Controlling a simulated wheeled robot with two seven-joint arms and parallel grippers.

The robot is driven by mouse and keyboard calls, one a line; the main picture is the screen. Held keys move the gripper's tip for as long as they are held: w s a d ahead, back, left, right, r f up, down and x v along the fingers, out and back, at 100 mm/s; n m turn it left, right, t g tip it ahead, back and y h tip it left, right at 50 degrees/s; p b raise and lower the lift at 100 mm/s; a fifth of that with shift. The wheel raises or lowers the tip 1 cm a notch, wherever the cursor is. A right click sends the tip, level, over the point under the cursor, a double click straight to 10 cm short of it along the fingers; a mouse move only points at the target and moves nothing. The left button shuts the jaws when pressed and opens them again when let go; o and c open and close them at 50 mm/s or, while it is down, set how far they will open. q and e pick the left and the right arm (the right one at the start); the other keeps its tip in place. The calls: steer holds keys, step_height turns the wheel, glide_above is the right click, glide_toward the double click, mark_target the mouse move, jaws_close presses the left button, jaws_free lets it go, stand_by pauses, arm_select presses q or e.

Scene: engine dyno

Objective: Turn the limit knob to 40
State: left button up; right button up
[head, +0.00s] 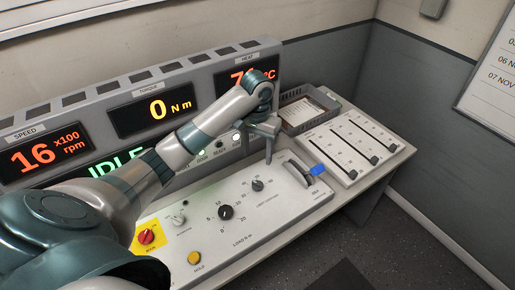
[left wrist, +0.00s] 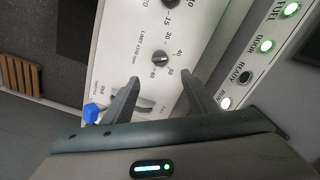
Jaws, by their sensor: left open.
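The limit knob (head: 257,184) is a small dark knob on the white control panel (head: 285,207), right of the larger load knob (head: 226,212). In the left wrist view the limit knob (left wrist: 160,58) sits in a dial with printed numbers including 30, 40, 50 and 60; I cannot tell its exact setting. My left gripper (head: 269,153) is above the panel's back part, pointing down, behind and above the knob. In the left wrist view its fingers (left wrist: 158,88) are apart and empty, with the knob beyond the tips, not touching. My right gripper is not in view.
A lever with a blue grip (head: 318,169) stands right of the knob. A slider box (head: 352,145) and grey tray (head: 308,108) lie farther right. The display console (head: 155,108) rises behind, showing IDLE. A yellow button (head: 194,257) and red switch (head: 147,237) are at the left.

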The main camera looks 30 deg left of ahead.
arm_select(q)
steer(key=shift+r, duration=1.55)
steer(key=shift+s+f, duration=0.1)
